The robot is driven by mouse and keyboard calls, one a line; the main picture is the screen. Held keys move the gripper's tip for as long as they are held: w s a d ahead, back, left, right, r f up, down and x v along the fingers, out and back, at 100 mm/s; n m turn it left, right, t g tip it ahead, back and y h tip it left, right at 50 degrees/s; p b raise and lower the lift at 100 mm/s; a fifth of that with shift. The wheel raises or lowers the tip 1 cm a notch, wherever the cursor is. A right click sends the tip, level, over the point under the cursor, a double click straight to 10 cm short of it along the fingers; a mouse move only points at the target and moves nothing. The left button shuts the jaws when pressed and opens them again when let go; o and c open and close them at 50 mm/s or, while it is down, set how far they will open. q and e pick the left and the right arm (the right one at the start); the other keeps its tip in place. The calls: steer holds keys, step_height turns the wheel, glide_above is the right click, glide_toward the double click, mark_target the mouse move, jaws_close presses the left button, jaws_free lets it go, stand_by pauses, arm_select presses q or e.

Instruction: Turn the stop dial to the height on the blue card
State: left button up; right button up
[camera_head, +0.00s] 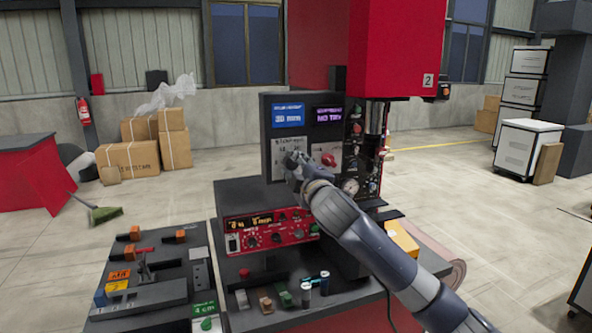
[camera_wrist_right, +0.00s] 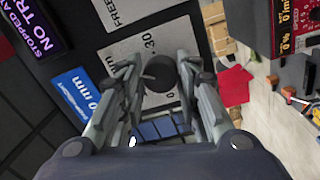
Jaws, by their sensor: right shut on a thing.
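The stop dial is a dark round knob (camera_wrist_right: 160,72) on a white scale plate (camera_wrist_right: 128,52) in the right wrist view. A "30" mark shows on the plate near the knob; the pointer is hard to make out. My right gripper (camera_wrist_right: 158,80) has its fingers on both sides of the knob and is shut on it. In the head view the right gripper (camera_head: 296,164) covers the dial and part of its plate (camera_head: 287,145). The blue card (camera_head: 288,115) sits above, its first digit too small to read surely; it also shows in the wrist view (camera_wrist_right: 78,92). My left gripper is not in view.
A purple display (camera_head: 328,114) is right of the card. A red knob (camera_head: 329,159) on a second white plate sits close right of my gripper. A red control box (camera_head: 270,228) stands below, and a fixture board (camera_head: 150,290) lies at lower left.

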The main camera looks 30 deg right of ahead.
steer(key=m, duration=0.5)
steer(key=shift+a+f+m, duration=0.1)
steer(key=shift+m, duration=0.3)
steer(key=m, duration=0.6)
steer(key=shift+g, duration=0.4)
steer(key=o, duration=1.1)
steer(key=shift+c, duration=0.2)
steer(key=v, duration=1.2)
steer(key=shift+w+a+f, duration=0.1)
steer(key=shift+w+a, duration=0.05)
